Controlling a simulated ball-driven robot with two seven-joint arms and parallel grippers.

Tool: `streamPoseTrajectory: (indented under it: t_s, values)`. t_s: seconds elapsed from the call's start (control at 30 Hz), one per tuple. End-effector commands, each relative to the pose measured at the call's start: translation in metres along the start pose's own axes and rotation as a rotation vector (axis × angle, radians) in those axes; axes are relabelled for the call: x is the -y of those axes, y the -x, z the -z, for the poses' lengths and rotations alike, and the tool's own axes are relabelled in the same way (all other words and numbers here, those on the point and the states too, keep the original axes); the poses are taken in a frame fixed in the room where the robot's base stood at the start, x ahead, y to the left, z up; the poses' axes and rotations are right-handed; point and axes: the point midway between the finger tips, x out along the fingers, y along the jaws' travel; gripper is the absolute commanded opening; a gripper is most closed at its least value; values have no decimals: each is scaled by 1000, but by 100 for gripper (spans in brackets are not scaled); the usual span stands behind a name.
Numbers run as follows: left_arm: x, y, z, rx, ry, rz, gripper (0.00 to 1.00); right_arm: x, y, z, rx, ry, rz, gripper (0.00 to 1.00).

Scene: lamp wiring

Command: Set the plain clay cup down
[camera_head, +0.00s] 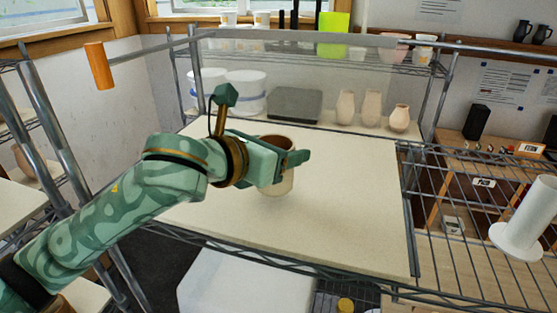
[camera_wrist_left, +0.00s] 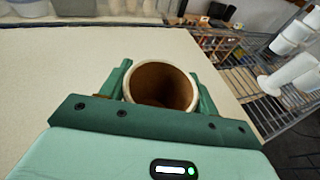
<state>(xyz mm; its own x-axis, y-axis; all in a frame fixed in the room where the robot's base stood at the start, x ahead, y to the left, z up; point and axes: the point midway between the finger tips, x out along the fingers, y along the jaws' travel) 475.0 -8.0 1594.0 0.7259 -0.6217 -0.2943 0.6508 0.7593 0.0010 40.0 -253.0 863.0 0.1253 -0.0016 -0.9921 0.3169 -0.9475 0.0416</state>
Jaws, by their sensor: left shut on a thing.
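The plain clay cup (camera_head: 281,187) is cream outside and brown inside. It is upright over the pale board, and I cannot tell whether its base touches the board. My left gripper (camera_head: 294,160) is shut on the cup, with a finger on either side near its upper part. In the left wrist view, the cup (camera_wrist_left: 160,86) shows its open rim and empty brown inside between the two green fingers of the gripper (camera_wrist_left: 162,90). The gripper hides part of the cup's side in the head view. My right gripper is not in view.
The pale board (camera_head: 345,215) is bare around the cup. Several clay vases (camera_head: 371,108), a dark grey slab (camera_head: 295,104) and white tubs (camera_head: 245,92) stand along its back. A wire rack with a white cylinder (camera_head: 530,215) lies to the right.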

Motion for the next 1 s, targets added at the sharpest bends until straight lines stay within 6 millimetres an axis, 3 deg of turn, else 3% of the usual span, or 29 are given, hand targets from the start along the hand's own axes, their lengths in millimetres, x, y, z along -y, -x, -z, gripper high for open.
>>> streamPoseTrajectory:
  t_s: [0.2, 0.57, 0.6, 0.67, 1.0]
  values:
    - [0, -6, 25, -1, 3, 1, 31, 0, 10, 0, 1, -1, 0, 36]
    - [0, -8, 29, -1, 1, 0, 31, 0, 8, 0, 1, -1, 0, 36]
    - [0, -8, 30, -2, 1, 0, 70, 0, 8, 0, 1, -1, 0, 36]
    - [0, -8, 30, -2, 1, 0, 83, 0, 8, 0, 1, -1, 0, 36]
    - [0, -6, 26, 0, 2, 1, 83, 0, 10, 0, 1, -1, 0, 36]
